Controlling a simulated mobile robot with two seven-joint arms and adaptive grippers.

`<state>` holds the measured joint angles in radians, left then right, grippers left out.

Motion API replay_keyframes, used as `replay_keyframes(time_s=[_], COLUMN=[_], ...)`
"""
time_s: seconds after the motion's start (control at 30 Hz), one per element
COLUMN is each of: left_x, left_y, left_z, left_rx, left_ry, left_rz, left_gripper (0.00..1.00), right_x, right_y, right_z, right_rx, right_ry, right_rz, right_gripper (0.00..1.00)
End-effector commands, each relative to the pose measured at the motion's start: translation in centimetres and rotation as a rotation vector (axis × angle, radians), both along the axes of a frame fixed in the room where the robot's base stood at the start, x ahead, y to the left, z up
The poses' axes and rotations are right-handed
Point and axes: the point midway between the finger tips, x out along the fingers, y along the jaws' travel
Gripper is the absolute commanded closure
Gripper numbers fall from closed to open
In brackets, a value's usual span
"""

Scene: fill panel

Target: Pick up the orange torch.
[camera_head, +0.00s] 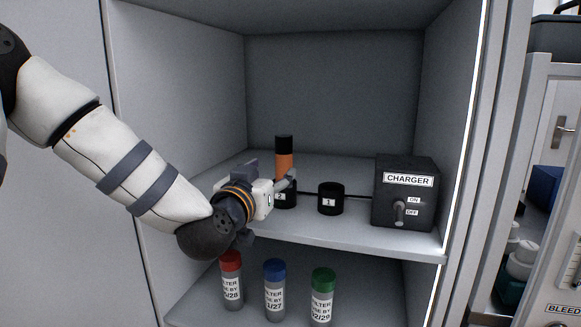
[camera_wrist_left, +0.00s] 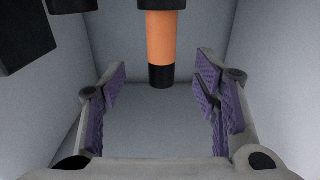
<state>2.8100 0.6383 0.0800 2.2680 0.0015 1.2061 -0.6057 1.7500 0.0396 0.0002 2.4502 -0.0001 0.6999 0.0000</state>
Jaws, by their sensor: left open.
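The orange torch (camera_head: 284,164), with a black top, stands upright in the round black holder marked 2 (camera_head: 285,194) on the upper shelf. It also shows in the left wrist view (camera_wrist_left: 160,45), where the picture looks upside down. My right gripper is not in view.
An empty-looking black holder marked 1 (camera_head: 330,199) and the black charger box (camera_head: 405,190) with a switch stand to the right. Red-capped (camera_head: 231,282), blue-capped (camera_head: 274,291) and green-capped (camera_head: 322,297) filter bottles stand on the shelf below. Cabinet walls enclose both sides.

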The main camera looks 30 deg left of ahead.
Motion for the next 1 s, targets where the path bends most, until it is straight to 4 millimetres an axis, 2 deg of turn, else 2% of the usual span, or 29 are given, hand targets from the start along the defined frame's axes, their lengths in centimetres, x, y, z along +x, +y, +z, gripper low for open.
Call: replay_keyframes(time_s=[0.1,0.33,0.5,0.6,0.8,0.87,1.0], left_x=[2.7,6.0,9.1,10.0,10.1,10.1,10.1], left_y=[0.7,1.6,2.5,2.7,2.7,2.7,2.7], left_z=[-0.2,-0.4,-0.6,-0.6,-0.5,-0.5,-0.6], left_rx=[0.0,-0.001,0.0,-0.001,-0.001,-0.001,-0.001], left_ry=[0.002,0.005,0.004,0.004,0.005,0.005,0.005], left_rz=[0.002,0.001,0.001,-0.001,-0.002,-0.002,-0.002], left_gripper=[0.44,0.44,0.44,0.44,0.44,0.55,0.87], right_x=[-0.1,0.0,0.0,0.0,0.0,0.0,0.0], right_y=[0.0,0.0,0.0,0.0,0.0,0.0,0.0], right_z=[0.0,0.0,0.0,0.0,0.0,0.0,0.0], right_rx=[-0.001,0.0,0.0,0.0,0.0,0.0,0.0], right_ry=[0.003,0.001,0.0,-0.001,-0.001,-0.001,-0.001], right_rz=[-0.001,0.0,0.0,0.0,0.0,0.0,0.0], right_gripper=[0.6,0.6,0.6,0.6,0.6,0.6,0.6])
